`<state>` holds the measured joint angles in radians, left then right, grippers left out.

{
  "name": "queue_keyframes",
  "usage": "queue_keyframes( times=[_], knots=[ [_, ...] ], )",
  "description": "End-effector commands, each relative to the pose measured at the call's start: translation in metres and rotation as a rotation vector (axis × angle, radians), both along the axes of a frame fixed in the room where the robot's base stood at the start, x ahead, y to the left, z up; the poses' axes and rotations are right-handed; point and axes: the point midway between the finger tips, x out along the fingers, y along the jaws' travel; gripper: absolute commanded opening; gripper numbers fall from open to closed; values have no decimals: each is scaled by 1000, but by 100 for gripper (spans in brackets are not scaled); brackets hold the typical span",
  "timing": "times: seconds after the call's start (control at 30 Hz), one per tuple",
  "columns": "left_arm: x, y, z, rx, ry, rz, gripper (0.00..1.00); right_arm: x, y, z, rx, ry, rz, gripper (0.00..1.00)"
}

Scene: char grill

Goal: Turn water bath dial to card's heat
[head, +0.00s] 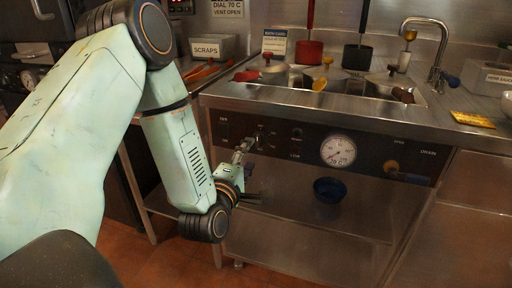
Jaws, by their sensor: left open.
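The water bath (310,108) is a steel counter unit with a dark control panel (290,165) on its front. A small knob, likely the dial, sits at the panel's left part, largely hidden by my left gripper (246,168). That gripper is open, with its upper finger up against or just in front of the knob; contact is unclear. A round white gauge (338,151) is at the panel's middle; its reading is too small to tell. A bath card (274,41) stands behind the basin, its small text unreadable. My right gripper is not in view.
A sign (228,8) at the top reads "DIAL 70 C VENT OPEN". A scraps bin (213,47) stands at the back left. A blue bowl (329,190) sits below the panel. A tap (437,52) rises behind the basin.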

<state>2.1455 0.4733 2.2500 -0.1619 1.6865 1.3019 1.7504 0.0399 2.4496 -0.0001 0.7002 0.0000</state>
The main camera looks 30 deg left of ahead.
Motion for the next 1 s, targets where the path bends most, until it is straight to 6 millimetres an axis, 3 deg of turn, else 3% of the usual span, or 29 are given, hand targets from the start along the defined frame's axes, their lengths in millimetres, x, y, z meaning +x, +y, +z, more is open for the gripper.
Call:
queue_keyframes(
  times=[0.2,0.4,0.77,1.0],
  knots=[
    [34,8,-1,4,-2,-2,59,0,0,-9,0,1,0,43],
    [55,13,-1,3,1,-4,59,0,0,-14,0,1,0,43],
    [60,15,-1,2,4,-5,59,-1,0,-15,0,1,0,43],
    [60,15,-1,2,4,-4,40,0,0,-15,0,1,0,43]
  ],
)
